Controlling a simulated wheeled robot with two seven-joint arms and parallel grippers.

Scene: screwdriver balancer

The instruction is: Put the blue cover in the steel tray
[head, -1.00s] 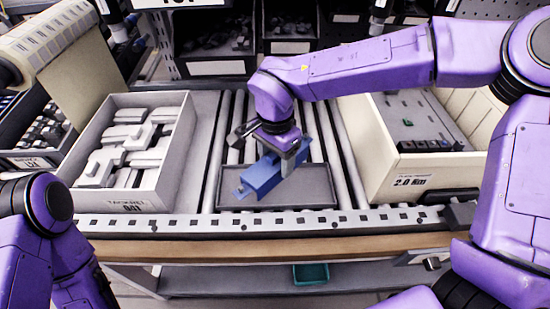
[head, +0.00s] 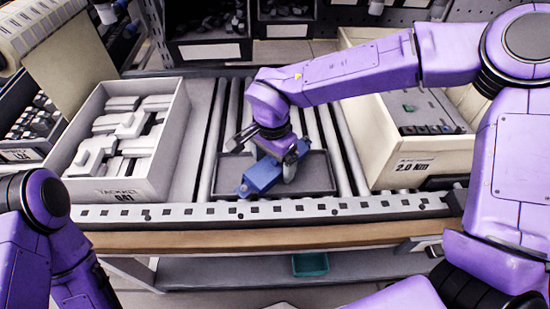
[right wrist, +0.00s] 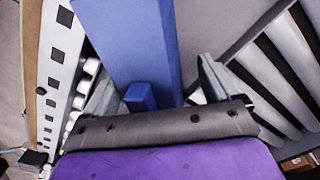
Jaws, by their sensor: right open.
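The blue cover (head: 262,177) is a long box-like piece lying at a slant in the left part of the dark steel tray (head: 316,178). Its near end is close to the tray's front rim; I cannot tell whether it touches the rim. My right gripper (head: 268,156) is over the cover, open, with one finger on each side. In the right wrist view the cover (right wrist: 133,45) stretches away between the two spread fingers (right wrist: 158,85). The gripper hides part of the cover. Only my left arm shows at the lower left; its gripper is out of view.
The tray sits on a roller conveyor (head: 205,178). A grey bin (head: 120,187) of white parts stands left, and a cream box (head: 385,175) stands right. A slotted rail (head: 300,210) runs along the front. A teal bin (head: 310,264) is on the shelf below.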

